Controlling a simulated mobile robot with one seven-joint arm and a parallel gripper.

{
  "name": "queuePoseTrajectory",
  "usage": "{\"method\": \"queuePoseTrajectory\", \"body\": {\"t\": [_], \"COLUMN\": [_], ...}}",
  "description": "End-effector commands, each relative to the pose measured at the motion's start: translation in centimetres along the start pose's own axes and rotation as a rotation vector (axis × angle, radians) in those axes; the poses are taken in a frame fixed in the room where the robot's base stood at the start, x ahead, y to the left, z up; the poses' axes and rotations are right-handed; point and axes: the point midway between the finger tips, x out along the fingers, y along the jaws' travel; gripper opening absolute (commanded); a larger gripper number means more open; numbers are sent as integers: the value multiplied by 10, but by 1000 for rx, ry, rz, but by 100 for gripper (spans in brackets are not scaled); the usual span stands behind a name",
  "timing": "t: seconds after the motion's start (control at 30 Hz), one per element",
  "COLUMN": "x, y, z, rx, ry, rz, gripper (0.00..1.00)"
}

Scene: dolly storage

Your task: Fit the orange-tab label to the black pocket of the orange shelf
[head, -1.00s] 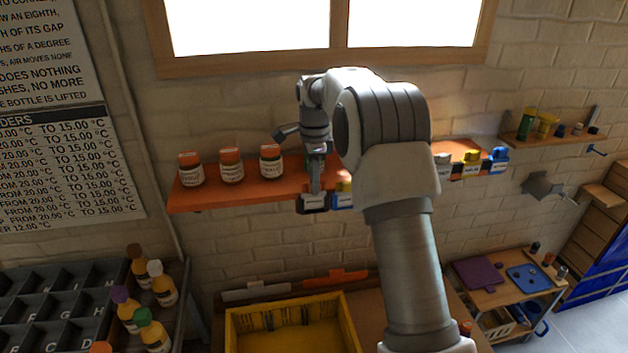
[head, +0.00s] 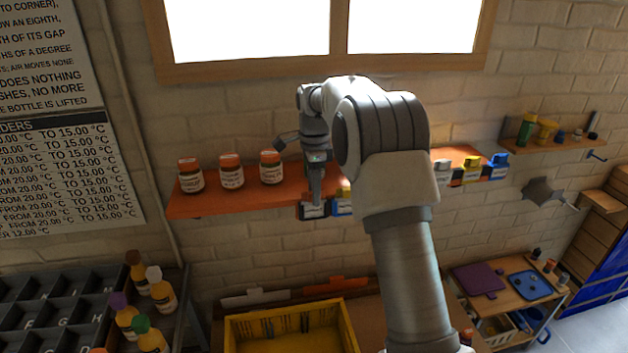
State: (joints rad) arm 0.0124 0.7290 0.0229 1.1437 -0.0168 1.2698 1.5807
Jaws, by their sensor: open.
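The orange shelf (head: 238,203) runs along the brick wall under the window. A black pocket (head: 304,213) sits at its front edge, with a pale face that may be a label. My gripper (head: 315,203) points down in front of the shelf, its fingertips at the black pocket. The jaws are open, but the gap between the fingers is too small to make out here. I cannot make out an orange tab at the pocket, and the fingers cover part of it. Whether the fingers touch the pocket or a label is unclear.
Several orange-lidded jars (head: 231,171) stand on the shelf left of my gripper. Yellow (head: 471,169) and blue (head: 498,167) items stand farther right. A yellow crate (head: 235,333) is below.

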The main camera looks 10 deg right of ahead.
Motion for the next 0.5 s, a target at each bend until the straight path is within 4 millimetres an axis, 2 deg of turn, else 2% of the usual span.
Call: {"method": "queuePoseTrajectory", "body": {"t": [0.17,0.5], "x": [-19,-101], "y": [-1,-1], "z": [0,0], "rx": [0,-1], "ry": [1,0], "rz": [-5,-5], "gripper": [54,54]}}
